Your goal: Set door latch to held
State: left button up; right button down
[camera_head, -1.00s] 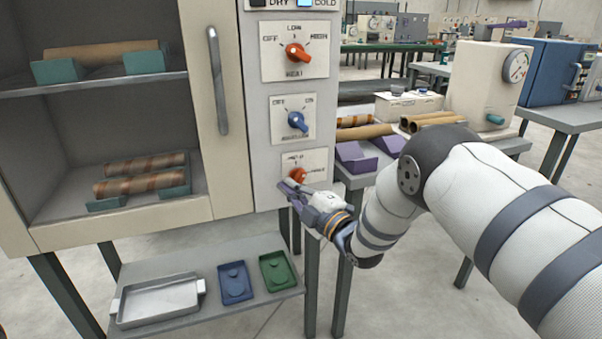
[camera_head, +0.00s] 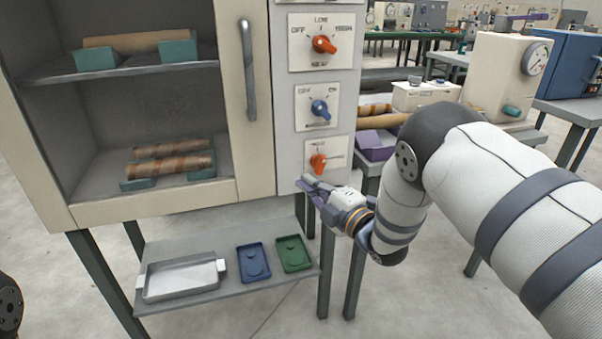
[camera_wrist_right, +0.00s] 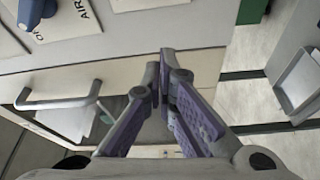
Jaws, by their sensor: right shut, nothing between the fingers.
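The lowest orange knob (camera_head: 318,162), on a small white plate (camera_head: 336,154), is at the bottom of the grey control panel. One label is above it and another to its right; both are too small to read surely, and I cannot tell which mark the knob points to. My right gripper (camera_head: 304,184) is shut and empty just below and left of this knob, apart from it in the picture. Its purple-padded fingers (camera_wrist_right: 163,70) meet at the tips in the wrist view, where the orange knob does not show. My left gripper is not in view.
Above are a blue knob (camera_head: 319,108) and another orange knob (camera_head: 323,44). The cabinet's vertical handle (camera_head: 247,75) is left of the panel. Below, a shelf (camera_head: 210,303) holds a metal tray (camera_head: 180,279), a blue tray (camera_head: 253,261) and a green tray (camera_head: 293,253).

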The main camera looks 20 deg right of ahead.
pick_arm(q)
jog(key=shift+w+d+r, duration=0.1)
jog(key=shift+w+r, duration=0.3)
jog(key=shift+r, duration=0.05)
pick_arm(e)
jog(key=v, duration=0.5)
jog(key=shift+d+f, duration=0.1)
jog(key=shift+f, duration=0.05)
